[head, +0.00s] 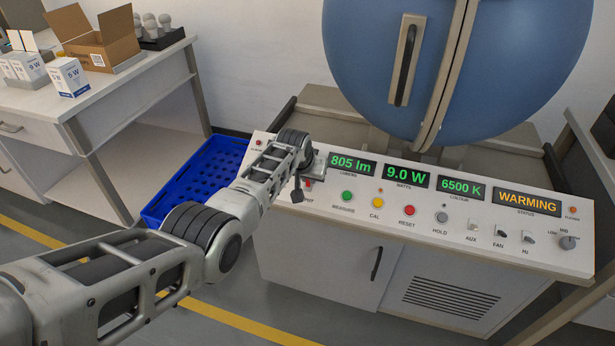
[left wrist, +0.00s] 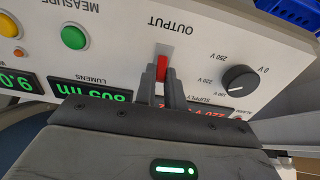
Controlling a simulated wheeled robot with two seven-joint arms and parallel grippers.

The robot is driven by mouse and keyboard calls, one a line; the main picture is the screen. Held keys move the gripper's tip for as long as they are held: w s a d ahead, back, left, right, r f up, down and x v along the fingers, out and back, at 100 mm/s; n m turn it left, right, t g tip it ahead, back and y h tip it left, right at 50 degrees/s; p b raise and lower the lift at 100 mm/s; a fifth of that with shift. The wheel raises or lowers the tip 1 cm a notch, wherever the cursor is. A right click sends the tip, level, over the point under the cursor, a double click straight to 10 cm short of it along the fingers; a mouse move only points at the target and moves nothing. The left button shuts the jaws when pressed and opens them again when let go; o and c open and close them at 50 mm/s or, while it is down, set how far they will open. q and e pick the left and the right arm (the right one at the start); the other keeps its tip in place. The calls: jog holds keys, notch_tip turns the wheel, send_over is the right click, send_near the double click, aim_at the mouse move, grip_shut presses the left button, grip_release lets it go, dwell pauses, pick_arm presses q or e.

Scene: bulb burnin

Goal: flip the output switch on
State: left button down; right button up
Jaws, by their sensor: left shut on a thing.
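The output switch is a small red lever (left wrist: 161,68) on the white panel, under the label OUTPUT in the left wrist view. In the head view a bit of its red (head: 309,184) shows beside my left gripper (head: 299,190). In the left wrist view the fingers of my left gripper (left wrist: 160,88) are shut on the red lever, one on each side. The lever's lower part is hidden between the fingers. My right gripper is not in view.
The console panel (head: 350,193) carries green, yellow and red buttons, small switches and displays reading 805 lm, 9.0 W, 6500 K and WARMING. A black supply knob (left wrist: 239,80) is near the switch. A blue sphere (head: 360,50) stands behind; a blue crate (head: 205,165) is left.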

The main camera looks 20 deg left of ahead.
pick_arm(q)
jog(key=c, duration=1.5)
grip_release()
jog(key=shift+r, duration=0.1)
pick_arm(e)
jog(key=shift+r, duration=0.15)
pick_arm(q)
jog(key=shift+s+r+p, duration=0.15)
jog(key=shift+r+p, duration=0.1)
jog(key=shift+p, duration=0.15)
jog(key=shift+p+v, duration=0.95)
jog(key=shift+v, duration=0.3)
jog(key=p+v, duration=0.2)
jog(key=v, duration=1)
jog(key=shift+s+r+p, duration=0.2)
jog(key=shift+s+p, duration=0.05)
jog(key=shift+p, duration=0.05)
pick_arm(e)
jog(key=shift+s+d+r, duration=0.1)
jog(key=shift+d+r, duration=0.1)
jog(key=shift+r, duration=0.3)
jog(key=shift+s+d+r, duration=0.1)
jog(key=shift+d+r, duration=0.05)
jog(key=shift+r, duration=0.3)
